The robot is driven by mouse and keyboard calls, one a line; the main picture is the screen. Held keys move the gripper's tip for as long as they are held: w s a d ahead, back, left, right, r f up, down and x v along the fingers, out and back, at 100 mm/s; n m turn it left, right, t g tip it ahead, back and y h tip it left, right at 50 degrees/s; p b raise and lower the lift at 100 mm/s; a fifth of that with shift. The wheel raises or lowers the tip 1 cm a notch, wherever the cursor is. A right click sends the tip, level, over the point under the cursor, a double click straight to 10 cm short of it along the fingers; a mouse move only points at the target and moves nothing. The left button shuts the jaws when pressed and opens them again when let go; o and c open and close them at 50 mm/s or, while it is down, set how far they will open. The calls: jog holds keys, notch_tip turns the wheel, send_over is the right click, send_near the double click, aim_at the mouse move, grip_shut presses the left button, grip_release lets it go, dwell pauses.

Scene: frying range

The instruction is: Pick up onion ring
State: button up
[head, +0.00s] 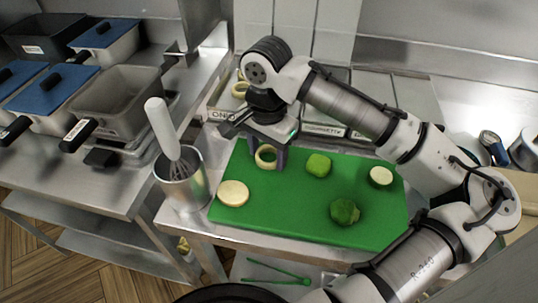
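A pale yellow onion ring (259,162) is at the back left of the green cutting board (290,215). My gripper (266,161) points down over it, with one dark finger on each side of the ring. The fingers are apart and look open. Whether they touch the ring cannot be told, and my gripper's body hides the space above it. More pale rings (240,89) lie in a bin at the back with a partly hidden label starting "ONI".
A pale round slice (233,193), a green piece (318,165), a cut courgette piece (381,177) and a dark green vegetable (344,211) lie on the board. A metal pot (183,184) with a whisk (162,130) stands left. Fryer baskets (111,104) are further left.

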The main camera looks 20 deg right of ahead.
jog(key=shift+r, duration=0.1)
notch_tip(320, 180, up, 20)
jog(key=shift+f, duration=0.1)
dwell(0.5)
dwell(0.7)
